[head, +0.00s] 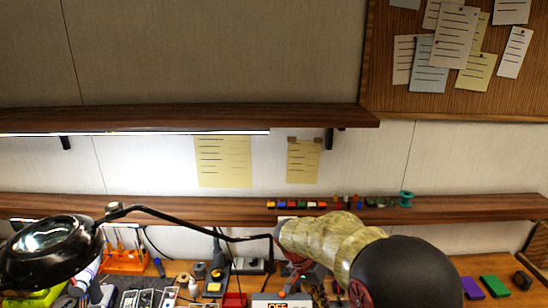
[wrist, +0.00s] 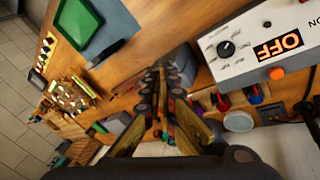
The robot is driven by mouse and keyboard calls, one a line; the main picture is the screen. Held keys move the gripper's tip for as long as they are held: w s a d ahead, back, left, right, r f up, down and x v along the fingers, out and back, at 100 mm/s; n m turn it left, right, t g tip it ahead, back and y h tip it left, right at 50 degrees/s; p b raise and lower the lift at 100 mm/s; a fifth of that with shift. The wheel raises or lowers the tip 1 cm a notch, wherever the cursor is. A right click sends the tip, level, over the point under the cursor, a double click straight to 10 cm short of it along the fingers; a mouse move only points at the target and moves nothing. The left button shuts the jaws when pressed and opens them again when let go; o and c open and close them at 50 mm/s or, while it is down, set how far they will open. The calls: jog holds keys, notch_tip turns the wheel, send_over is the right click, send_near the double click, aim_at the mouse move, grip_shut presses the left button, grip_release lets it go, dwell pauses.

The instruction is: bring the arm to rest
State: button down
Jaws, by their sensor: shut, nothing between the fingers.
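My gripper (wrist: 160,75) is in the middle of the wrist view, with its dark fingers together and nothing between them. It points toward the wooden workbench (wrist: 190,65), above or beside small parts on it; the height is hard to tell. A white and grey box with a dial and an orange OFF display (wrist: 262,45) lies to the right of the fingers in that view. In the head view my arm rises at the lower centre, over the bench, and my fingers are hidden.
A black magnifier lamp (head: 50,255) reaches across the left, its thin arm near mine. A wooden shelf (head: 180,208) with small coloured items runs behind. An orange rack (head: 125,262) stands at left. A green tray (wrist: 80,22) shows in the wrist view. Air above my arm looks free.

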jog(key=s+d+r+n+t+y+b, duration=0.1)
jog(key=s+r+n+t+b, duration=0.1)
jog(key=s, duration=0.7)
jog(key=s+d+r+n+t+y+b, duration=0.2)
jog(key=s+r+b, duration=0.1)
jog(key=s, duration=0.6)
jog(key=s+d+r+n+t+y+b, duration=0.1)
jog(key=s+r+n+t+b, duration=0.1)
jog(key=s, duration=0.7)
jog(key=shift+s+d+r+n+y+b, duration=0.25)
jog(key=shift+r+n+b, duration=0.25)
jog(key=shift+r+b, duration=0.4)
